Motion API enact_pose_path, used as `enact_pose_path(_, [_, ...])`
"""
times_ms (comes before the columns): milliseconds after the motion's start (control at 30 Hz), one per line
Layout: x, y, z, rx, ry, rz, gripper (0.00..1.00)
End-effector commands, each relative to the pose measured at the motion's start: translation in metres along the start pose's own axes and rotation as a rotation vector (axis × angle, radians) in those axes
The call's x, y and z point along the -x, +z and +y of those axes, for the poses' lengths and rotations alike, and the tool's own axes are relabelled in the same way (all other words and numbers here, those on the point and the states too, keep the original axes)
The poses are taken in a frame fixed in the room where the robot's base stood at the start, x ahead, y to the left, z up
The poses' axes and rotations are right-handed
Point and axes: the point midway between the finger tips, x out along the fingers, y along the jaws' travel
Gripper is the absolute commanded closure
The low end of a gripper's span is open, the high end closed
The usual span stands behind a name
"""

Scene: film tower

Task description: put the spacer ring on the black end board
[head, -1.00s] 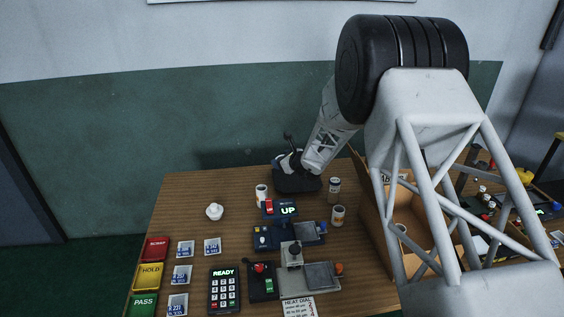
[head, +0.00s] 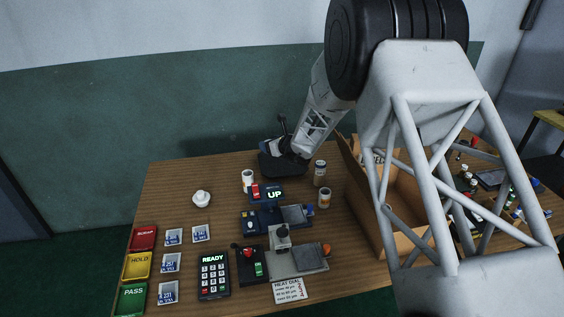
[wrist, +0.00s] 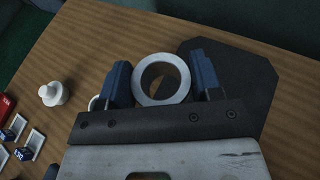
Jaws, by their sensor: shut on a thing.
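The spacer ring (wrist: 162,57) is a white ring with an open middle in the wrist view. My gripper (wrist: 160,64) is shut on it, one blue finger on each side. The black end board (wrist: 250,68) is a dark flat plate with cut corners, beyond and to the right of the ring. Through the ring's hole I see wood and a dark patch. In the head view the black end board (head: 271,168) lies at the back of the table, with my gripper (head: 284,147) close over it. I cannot make out the ring there, nor its height over the board.
A white knobbed piece (head: 202,199) stands left of the board. White canisters (head: 320,173) stand in front and right. A blue UP display (head: 274,194), a keypad (head: 213,275) and gauges are nearer. A cardboard box (head: 405,244) is on the right. The table's back left is clear.

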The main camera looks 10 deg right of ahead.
Motion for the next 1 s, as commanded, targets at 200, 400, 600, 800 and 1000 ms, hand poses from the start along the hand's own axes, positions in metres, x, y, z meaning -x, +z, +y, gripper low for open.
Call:
enact_pose_path(200, [0.0,0.0,0.0,0.0,0.0,0.0,0.72])
enact_pose_path(400, [-0.003,-0.008,0.0,0.0,0.0,0.001,0.72])
enact_pose_path(600, [-0.012,-0.032,0.0,-0.001,0.0,0.002,0.72])
enact_pose_path(800, [-0.02,-0.054,0.0,-0.001,0.0,0.001,0.72])
enact_pose_path(1000, [-0.022,-0.058,-0.001,0.001,0.0,0.0,0.72])
